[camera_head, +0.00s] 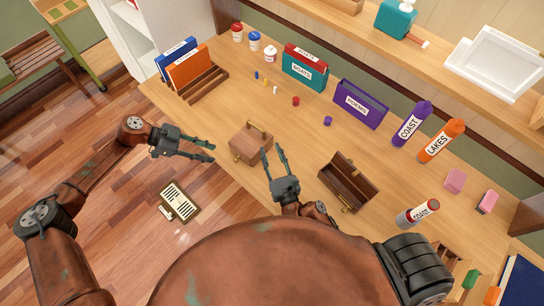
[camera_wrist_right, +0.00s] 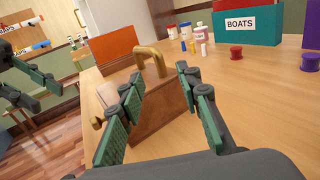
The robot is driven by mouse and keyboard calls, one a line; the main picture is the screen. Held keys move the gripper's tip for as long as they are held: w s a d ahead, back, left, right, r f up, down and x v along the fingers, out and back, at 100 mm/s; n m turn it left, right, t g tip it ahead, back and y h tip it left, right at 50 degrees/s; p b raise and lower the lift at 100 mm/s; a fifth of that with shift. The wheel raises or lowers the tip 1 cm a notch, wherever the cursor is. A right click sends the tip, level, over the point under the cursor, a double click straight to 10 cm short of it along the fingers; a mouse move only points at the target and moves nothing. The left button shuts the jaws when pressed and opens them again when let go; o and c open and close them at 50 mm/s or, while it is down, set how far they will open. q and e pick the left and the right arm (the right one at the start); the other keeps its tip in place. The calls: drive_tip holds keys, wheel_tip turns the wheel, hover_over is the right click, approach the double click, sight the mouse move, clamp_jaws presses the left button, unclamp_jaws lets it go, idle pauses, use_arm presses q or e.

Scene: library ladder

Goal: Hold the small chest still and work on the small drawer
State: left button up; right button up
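The small chest (camera_head: 250,139) is a brown wooden box with a brass handle on top, standing near the table's front edge. The small drawer's brass knob (camera_head: 237,159) shows on its left side, also in the right wrist view (camera_wrist_right: 97,122); the drawer front is mostly hidden. My left gripper (camera_head: 213,152) is open and empty, left of the chest and apart from it. My right gripper (camera_head: 272,150) is open at the chest's right side. In the right wrist view its fingers frame the chest (camera_wrist_right: 165,115); I cannot tell whether they touch it.
An open wooden box (camera_head: 332,180) with brass fittings lies right of my right gripper. Behind stand a BOATS holder (camera_head: 304,75), a purple POEMS holder (camera_head: 352,109), a book rack (camera_head: 205,84) and small jars. Table around the chest is mostly clear.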

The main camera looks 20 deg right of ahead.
sight(265, 136)
drive_tip(key=w, duration=0.6)
drive_tip(key=shift+s, duration=0.1)
clamp_jaws()
idle(0.5)
